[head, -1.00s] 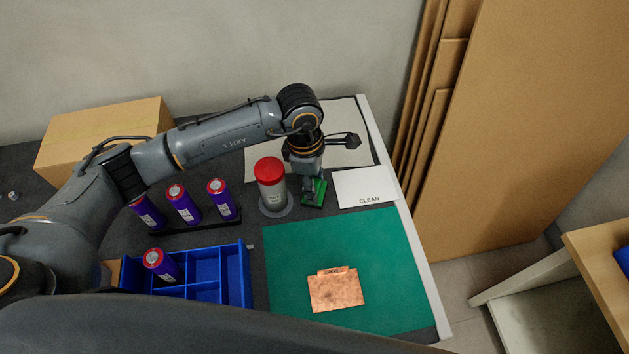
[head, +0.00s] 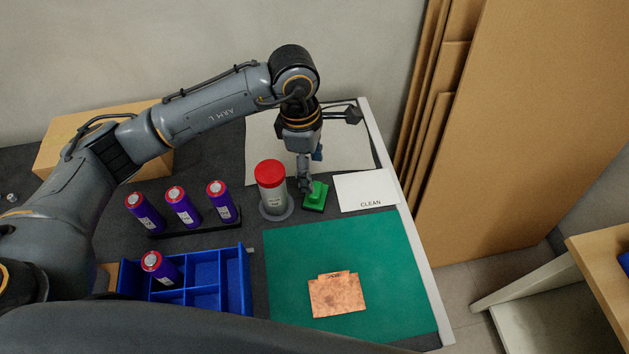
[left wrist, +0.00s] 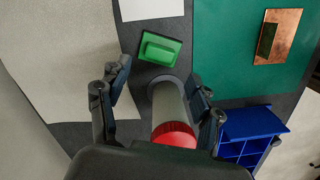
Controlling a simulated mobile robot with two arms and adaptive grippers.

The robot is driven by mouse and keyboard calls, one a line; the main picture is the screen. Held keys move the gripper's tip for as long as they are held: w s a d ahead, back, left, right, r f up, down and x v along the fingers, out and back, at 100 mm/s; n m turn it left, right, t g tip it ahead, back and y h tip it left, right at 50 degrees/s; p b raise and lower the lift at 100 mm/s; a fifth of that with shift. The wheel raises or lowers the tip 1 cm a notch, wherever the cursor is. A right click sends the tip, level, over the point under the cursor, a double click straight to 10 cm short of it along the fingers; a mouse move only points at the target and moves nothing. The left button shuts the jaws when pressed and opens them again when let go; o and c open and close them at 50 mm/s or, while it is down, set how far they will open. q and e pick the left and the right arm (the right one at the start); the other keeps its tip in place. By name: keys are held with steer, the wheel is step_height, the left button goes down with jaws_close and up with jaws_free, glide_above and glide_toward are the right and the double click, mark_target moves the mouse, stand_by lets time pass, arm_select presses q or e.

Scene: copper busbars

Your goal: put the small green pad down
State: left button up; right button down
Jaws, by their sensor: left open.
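The small green pad (head: 315,196) lies on the dark table between the red-capped bottle and the white CLEAN card. It also shows in the left wrist view (left wrist: 159,49), with its raised green grip on top. My left gripper (head: 311,172) is open and above the table, just behind the pad and apart from it. In the left wrist view its two fingers (left wrist: 158,82) are spread wide with nothing held. The bottle (head: 270,187) shows between and beyond those fingers. My right gripper is not in view.
A green mat (head: 391,265) holds a copper plate (head: 337,296). The CLEAN card (head: 365,191) lies right of the pad. Several purple cylinders (head: 183,207) and a blue divided tray (head: 247,283) are at left. A pale sheet (head: 257,150) lies behind.

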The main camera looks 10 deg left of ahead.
arm_select(q)
steer(key=r, duration=0.5)
steer(key=shift+a, duration=0.3)
